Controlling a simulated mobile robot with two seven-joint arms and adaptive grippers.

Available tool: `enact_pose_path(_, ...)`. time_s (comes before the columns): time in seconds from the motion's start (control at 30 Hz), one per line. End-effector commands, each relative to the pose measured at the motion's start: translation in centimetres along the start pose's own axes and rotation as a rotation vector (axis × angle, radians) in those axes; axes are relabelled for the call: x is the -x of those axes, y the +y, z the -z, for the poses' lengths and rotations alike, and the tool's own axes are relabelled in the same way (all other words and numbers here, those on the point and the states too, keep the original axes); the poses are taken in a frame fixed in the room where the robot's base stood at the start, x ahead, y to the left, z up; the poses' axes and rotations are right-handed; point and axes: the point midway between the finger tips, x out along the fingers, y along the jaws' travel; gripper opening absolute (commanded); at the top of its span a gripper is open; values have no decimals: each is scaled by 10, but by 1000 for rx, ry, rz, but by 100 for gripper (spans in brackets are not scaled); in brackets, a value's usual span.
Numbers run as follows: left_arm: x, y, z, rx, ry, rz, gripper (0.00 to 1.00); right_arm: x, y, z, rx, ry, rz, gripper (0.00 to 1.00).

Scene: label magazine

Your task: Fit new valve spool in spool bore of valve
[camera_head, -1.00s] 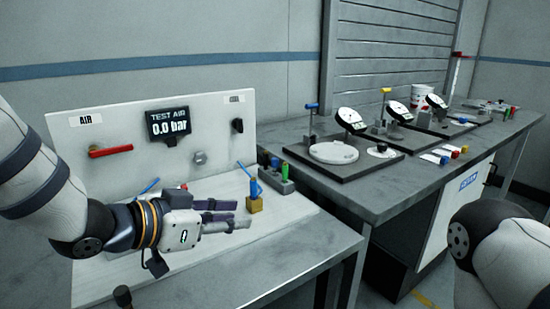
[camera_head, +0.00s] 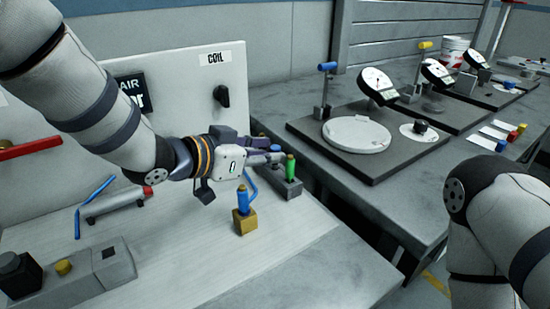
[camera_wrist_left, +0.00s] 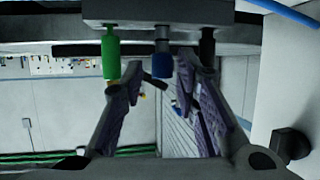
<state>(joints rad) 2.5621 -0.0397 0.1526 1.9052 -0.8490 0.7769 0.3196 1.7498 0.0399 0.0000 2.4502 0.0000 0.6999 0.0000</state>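A small grey rack (camera_head: 292,188) holds upright spool-like pieces. The green one (camera_head: 290,168) stands nearest, with a blue-topped one (camera_head: 276,149) behind it. The left wrist view shows the green piece (camera_wrist_left: 110,55), the blue one (camera_wrist_left: 162,62) and a black one (camera_wrist_left: 207,48). My left gripper (camera_head: 278,156) is beside the rack, and its fingers are apart (camera_wrist_left: 161,68). The blue piece's end shows between the fingertips; contact is not visible. A grey block, likely the valve (camera_head: 95,277), lies front left; I cannot make out its bore clearly. My right gripper is out of view.
A brass block (camera_head: 245,222) with a blue hooked tool stands below my left gripper. A dark plate with a round disc (camera_head: 356,134) and gauge is on the right bench.

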Motion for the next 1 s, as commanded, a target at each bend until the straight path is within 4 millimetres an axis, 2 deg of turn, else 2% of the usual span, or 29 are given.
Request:
enact_pose_path(0.03, -13, 0, -6, 3, -6, -4, 28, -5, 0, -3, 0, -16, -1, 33)
enact_pose_path(0.1, -26, -1, -7, 2, -7, -3, 28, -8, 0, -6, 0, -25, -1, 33)
enact_pose_path(0.2, -35, -2, -4, 3, -4, -1, 28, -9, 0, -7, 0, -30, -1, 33)
enact_pose_path(0.4, -35, -2, -1, 1, -1, 1, 28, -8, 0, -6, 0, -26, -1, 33)
enact_pose_path(0.47, -35, -2, -1, 0, -1, 1, 17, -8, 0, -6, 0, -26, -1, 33)
enact_pose_path(0.53, -35, -2, -1, 0, -1, 1, 1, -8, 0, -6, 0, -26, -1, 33)
enact_pose_path(0.87, -34, -2, -1, 0, -1, 1, 0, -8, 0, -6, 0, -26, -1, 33)
enact_pose_path(1.0, -30, -2, 10, -2, 2, 1, 0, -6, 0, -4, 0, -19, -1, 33)
